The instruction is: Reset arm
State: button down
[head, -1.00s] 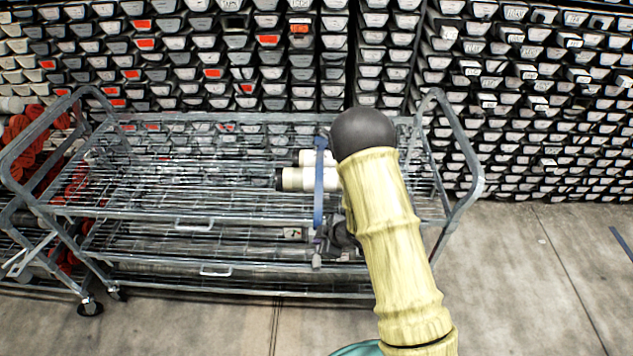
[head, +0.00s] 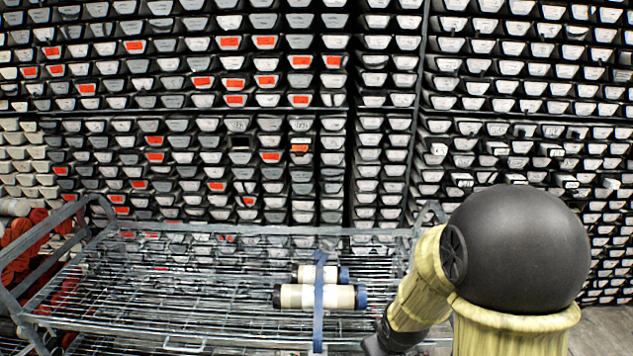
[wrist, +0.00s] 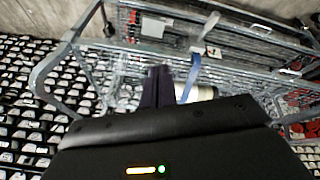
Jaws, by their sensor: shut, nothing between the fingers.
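My gripper (wrist: 158,86) shows in the wrist view as dark fingers, closed together with nothing between them. In the head view my yellow arm with its large black joint fills the lower right. Two pale cylindrical core liners lie on the cart's top shelf: a front one (head: 298,296) with dark and blue ends, and a rear one (head: 310,273). A blue strap (head: 319,310) crosses in front of them. In the wrist view the strap (wrist: 193,72) and a pale liner (wrist: 208,92) show beyond the fingers, apart from them as far as I can tell.
A grey wire-shelf cart (head: 170,262) stands ahead, with raised side handles (head: 35,240). Behind it a wall of stacked trays (head: 230,130) has several orange labels. Red material (head: 15,250) sits at the far left. A strip of floor (head: 605,322) shows at lower right.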

jog(key=s+r+m+g, duration=0.1)
jog(key=s+r+m, duration=0.3)
jog(key=s, duration=0.6)
jog(key=shift+d+r+g, duration=0.25)
jog(key=shift+d+g, duration=0.15)
dwell(1.1)
